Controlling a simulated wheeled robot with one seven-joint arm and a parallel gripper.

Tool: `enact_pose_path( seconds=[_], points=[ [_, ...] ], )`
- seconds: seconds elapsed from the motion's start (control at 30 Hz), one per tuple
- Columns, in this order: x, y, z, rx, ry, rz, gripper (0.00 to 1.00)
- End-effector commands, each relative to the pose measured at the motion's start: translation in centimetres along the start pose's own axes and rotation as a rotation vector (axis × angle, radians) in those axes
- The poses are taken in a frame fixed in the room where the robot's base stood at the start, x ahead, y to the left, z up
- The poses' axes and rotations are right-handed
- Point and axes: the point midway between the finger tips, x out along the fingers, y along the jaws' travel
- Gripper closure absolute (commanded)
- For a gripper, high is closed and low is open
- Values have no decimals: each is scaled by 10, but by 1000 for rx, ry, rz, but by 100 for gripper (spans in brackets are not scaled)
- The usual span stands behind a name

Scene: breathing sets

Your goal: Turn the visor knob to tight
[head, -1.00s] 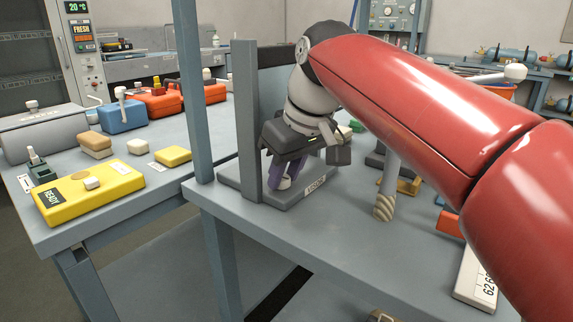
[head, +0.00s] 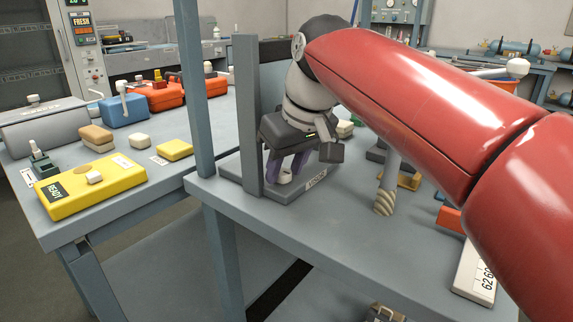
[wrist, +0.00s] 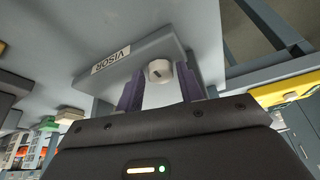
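The visor knob (wrist: 160,71) is a small white cylinder with a dark mark on its face, on the grey base labelled VISOR (wrist: 134,66). In the head view the knob (head: 285,177) shows low between my fingers, beside the upright grey post. My gripper (wrist: 161,88) points at the knob with its two purple fingers apart, one on each side of it. There seems to be a gap between the knob and each finger, so I see no clear grip. The knob's pointer scale and its tight mark are not readable.
The grey upright post (head: 247,110) stands close to the left of my gripper. A striped-foot post (head: 385,200) stands on the bench at the right. A yellow READY box (head: 115,187) sits on the left bench. The bench front is clear.

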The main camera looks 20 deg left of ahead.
Motion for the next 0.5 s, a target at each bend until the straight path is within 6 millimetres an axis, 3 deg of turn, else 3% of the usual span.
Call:
enact_pose_path(
  seconds=[0.17, 0.5],
  points=[
    [-5, 0, 0, 0, 1, 0, 63],
    [-59, 0, -1, 0, 3, 1, 63]
  ],
)
